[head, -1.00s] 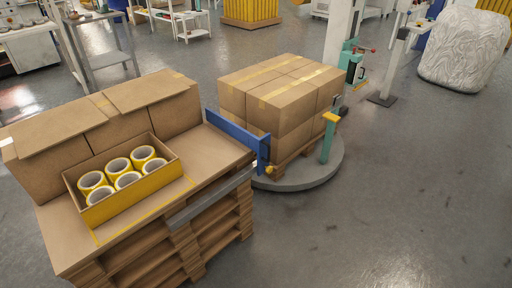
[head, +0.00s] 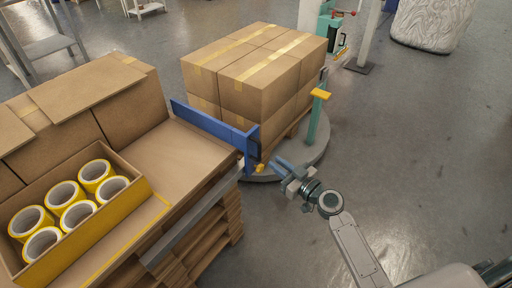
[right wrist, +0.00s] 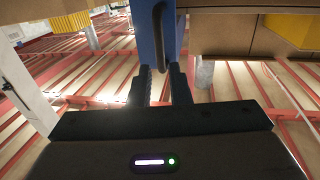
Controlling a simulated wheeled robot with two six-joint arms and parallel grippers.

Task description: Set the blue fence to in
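The blue fence (head: 208,123) is a long bar along the right end of the cardboard-topped pallet stack, ending in an upright blue plate by a small yellow knob (head: 259,168). In the right wrist view the blue fence (right wrist: 172,35) is straight ahead, with a dark looped handle (right wrist: 156,30) on its face. My right gripper (head: 277,164) is just right of the fence's near end. In the right wrist view its fingers (right wrist: 162,72) are apart, with the handle's lower end at or just beyond the gap; contact cannot be told. My left gripper is not in view.
A yellow-and-brown box (head: 130,207) of tape rolls sits on the pallet stack at left. Taped cartons (head: 255,85) stand on a round turntable (head: 312,155) behind the fence. A teal post with a yellow top (head: 320,95) stands beside them. The floor at right is clear.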

